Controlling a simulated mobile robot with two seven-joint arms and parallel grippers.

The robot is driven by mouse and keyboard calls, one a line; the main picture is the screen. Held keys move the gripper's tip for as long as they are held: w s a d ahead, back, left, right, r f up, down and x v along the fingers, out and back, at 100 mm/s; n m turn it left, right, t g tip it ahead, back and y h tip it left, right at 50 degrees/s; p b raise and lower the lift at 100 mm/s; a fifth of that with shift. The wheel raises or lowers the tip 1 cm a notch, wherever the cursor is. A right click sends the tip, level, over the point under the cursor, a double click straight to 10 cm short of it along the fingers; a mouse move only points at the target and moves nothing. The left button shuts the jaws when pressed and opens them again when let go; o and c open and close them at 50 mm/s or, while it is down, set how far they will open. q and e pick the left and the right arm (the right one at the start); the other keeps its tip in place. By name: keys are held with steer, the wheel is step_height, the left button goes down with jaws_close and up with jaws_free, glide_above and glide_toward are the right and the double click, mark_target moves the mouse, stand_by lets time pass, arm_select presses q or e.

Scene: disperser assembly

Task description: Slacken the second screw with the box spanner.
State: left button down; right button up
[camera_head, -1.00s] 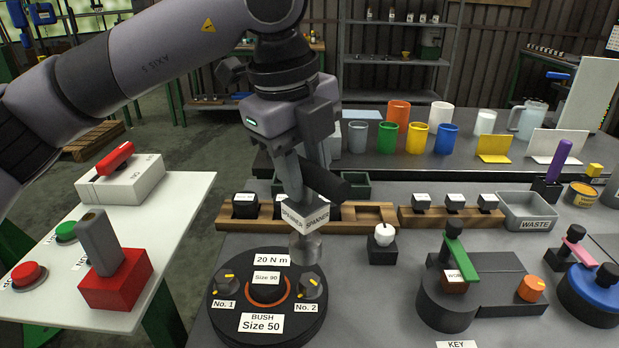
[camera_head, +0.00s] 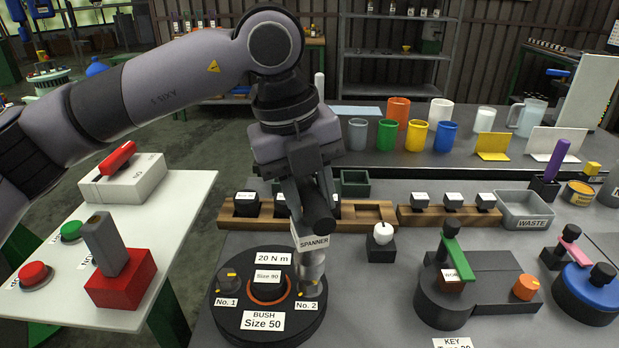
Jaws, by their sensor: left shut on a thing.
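My left gripper (camera_head: 311,222) is shut on the box spanner (camera_head: 312,266), whose white label reads SPANNER. The spanner stands roughly upright, its metal socket down over the second screw, by the "No. 2" label (camera_head: 306,306). The socket hides that screw, so I cannot tell how fully it is seated. The first screw (camera_head: 230,280) stands uncovered by the "No. 1" label. Both screw places are on the round black disperser base (camera_head: 268,335), with an orange ring (camera_head: 253,293) in its middle and labels "20 N m" and "BUSH Size 50". My right gripper is not in view.
A wooden rack (camera_head: 370,212) runs behind the base. A white knob on a black block (camera_head: 381,245) stands to the right, then a black fixture with a green handle (camera_head: 455,255). A grey waste bin (camera_head: 526,212) is farther right. A white side table (camera_head: 165,215) with a red lever box is at left.

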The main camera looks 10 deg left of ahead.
arm_select(q)
steer(key=m, duration=0.3)
steer(key=shift+f+g, duration=0.2)
steer(key=shift+g, duration=0.1)
steer(key=shift+f+m+g, duration=0.2)
steer(key=shift+m+g, duration=0.1)
steer(key=shift+m, duration=1.3)
steer(key=shift+f, duration=0.2)
steer(key=shift+f+b, duration=1.3)
steer(key=shift+f, duration=0.25)
steer(key=shift+r+n, duration=0.1)
steer(key=shift+n, duration=0.2)
